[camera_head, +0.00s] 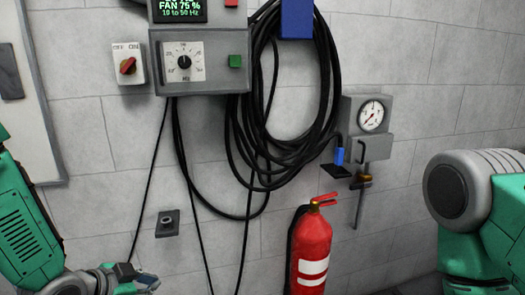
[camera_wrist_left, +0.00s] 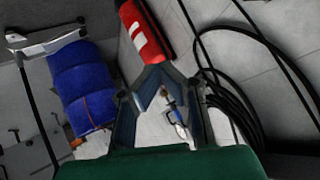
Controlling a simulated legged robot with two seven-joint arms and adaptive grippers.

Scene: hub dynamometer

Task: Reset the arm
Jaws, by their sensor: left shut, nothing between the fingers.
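My left gripper (camera_head: 146,280) is at the bottom left of the head view, low in front of the grey block wall. In the left wrist view its two fingers (camera_wrist_left: 157,76) come together at the tips, shut with nothing held. My left arm (camera_head: 25,225) comes in from the left edge. My right arm (camera_head: 475,205) shows at the right edge, with its gripper out of view.
A grey control box (camera_head: 198,85) with a dial hangs on the wall beside a red rotary switch (camera_head: 127,66). Black cable (camera_head: 238,140) hangs in loops. A gauge box (camera_head: 370,118) and red extinguisher (camera_head: 312,250) are right. A blue roll (camera_wrist_left: 82,88) shows in the wrist view.

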